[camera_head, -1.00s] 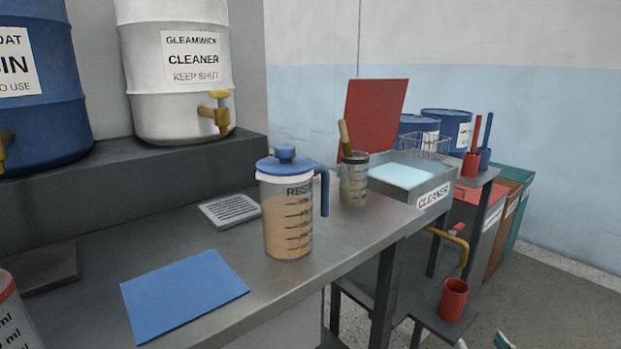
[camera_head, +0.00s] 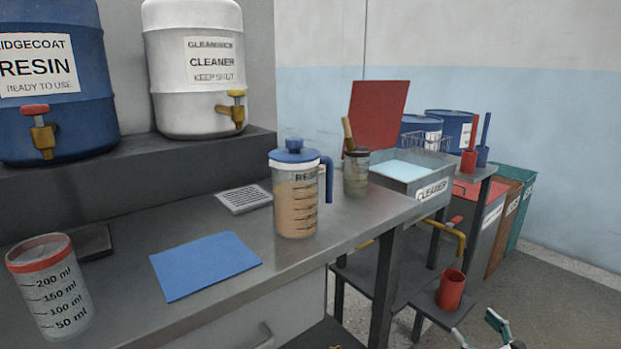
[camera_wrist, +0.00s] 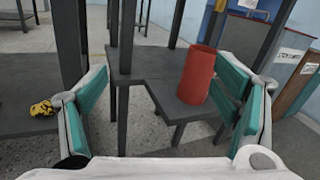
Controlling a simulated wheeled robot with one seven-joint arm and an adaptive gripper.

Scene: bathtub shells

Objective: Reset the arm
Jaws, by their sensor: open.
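My gripper (camera_wrist: 160,112) is open and empty in the wrist view, its two teal-padded fingers wide apart. Beyond it, a red cup (camera_wrist: 198,74) stands on a low dark shelf (camera_wrist: 150,68), nearer the right finger and apart from the palm. In the head view, part of my gripper (camera_head: 495,330) shows at the bottom right edge, below and right of the same red cup (camera_head: 451,289). No object is between the fingers.
The bench (camera_head: 355,213) holds a blue-lidded resin jug (camera_head: 297,205), a red-rimmed measuring cup (camera_head: 50,290), a blue sheet (camera_head: 205,266) and a brush jar (camera_head: 356,175). Dark table legs (camera_wrist: 126,40) stand close ahead. A yellow object (camera_wrist: 42,108) lies at left.

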